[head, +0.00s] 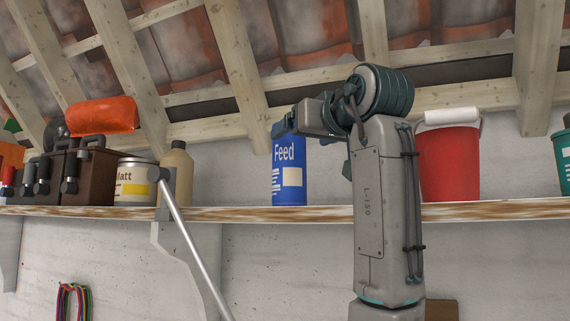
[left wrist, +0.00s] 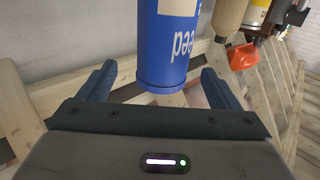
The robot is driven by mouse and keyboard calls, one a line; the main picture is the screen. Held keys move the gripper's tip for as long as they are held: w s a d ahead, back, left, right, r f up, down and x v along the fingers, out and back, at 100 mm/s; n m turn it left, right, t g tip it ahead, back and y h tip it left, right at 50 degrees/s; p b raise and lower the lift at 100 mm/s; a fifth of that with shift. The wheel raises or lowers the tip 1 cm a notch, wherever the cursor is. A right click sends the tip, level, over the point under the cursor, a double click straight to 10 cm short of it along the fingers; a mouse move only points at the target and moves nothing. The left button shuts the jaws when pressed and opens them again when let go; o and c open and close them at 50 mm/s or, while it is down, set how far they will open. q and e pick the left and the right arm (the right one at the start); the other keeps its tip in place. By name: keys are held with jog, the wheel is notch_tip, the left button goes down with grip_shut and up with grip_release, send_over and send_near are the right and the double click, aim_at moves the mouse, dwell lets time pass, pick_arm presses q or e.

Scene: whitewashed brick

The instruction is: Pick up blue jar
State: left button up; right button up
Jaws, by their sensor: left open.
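The blue jar (head: 289,180) has a white "Feed" label and stands upright on the wooden shelf (head: 300,214). My left gripper (head: 284,127) is at the jar's top, which it partly hides in the head view. In the left wrist view the blue jar (left wrist: 167,45) appears upside down, between the two spread dark fingers of my left gripper (left wrist: 158,78). Gaps show on both sides of the jar, and the fingers are not closed on it. My right gripper is not in view.
A tan bottle (head: 178,165) and a "Matt" tin (head: 134,184) stand left of the jar. Further left is a brown tool box (head: 85,175). A red bucket (head: 449,163) stands right, beyond my arm. Sloping roof beams (head: 235,70) hang over the shelf.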

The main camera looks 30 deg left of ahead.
aim_at(298, 138)
pick_arm(q)
jog(key=p+x, duration=0.1)
jog(key=x, duration=0.2)
jog(key=shift+a, duration=0.2)
jog(key=p+x, duration=0.1)
jog(key=x, duration=0.1)
jog(key=r+p+x, duration=0.1)
jog(key=p+x, duration=0.1)
jog(key=shift+s+a, duration=0.1)
jog(key=shift+a, duration=0.05)
jog(key=shift+a+f, duration=0.3)
jog(key=shift+a, duration=0.1)
jog(key=shift+d+r, duration=0.1)
jog(key=shift+d, duration=0.2)
jog(key=c, duration=0.8)
jog(key=shift+a, duration=0.15)
jog(key=c, duration=1)
jog(key=shift+r, duration=0.1)
